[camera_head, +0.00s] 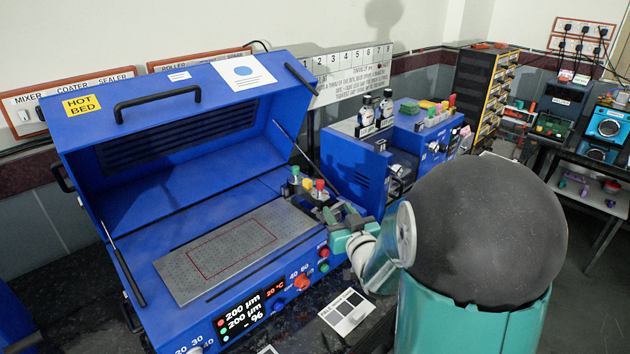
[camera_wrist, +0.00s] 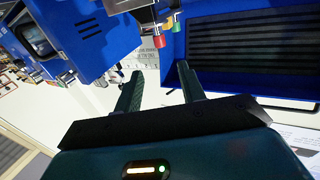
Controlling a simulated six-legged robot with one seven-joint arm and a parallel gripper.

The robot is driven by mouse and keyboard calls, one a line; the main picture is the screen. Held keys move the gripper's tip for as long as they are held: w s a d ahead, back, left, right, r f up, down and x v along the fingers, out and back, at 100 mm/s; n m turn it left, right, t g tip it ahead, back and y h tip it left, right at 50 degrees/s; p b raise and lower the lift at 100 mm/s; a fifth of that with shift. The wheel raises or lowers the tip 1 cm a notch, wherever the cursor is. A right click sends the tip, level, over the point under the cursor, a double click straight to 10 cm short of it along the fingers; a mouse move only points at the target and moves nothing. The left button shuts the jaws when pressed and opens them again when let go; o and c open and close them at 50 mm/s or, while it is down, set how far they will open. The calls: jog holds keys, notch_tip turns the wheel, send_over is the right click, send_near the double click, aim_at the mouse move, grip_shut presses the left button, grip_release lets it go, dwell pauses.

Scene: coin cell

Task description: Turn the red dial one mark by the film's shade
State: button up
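The red dial (camera_head: 302,283) is on the front panel of the blue hot bed machine (camera_head: 160,185), beside the printed numbers 40 and 60. A blue knob (camera_head: 279,304) sits to its left. My gripper (camera_wrist: 160,78) is open and empty in the wrist view, its two dark green fingers apart. In the head view it is over the machine's right end, above and behind the dial, not touching it. The bed plate (camera_head: 180,275) is grey with a red outlined rectangle; I cannot make out a separate film. A card with grey shade patches (camera_head: 347,312) lies in front.
The machine's lid is raised. Red (camera_head: 323,252) and green (camera_head: 324,267) buttons sit right of the dial. Small coloured-topped valves (camera_head: 319,186) stand at the bed's back right corner. Another blue machine (camera_head: 350,165) stands behind.

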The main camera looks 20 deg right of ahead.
aim_at(322, 186)
jog(key=w, duration=1.4)
jog(key=shift+d, duration=0.2)
jog(key=shift+f, duration=0.1)
grip_shut()
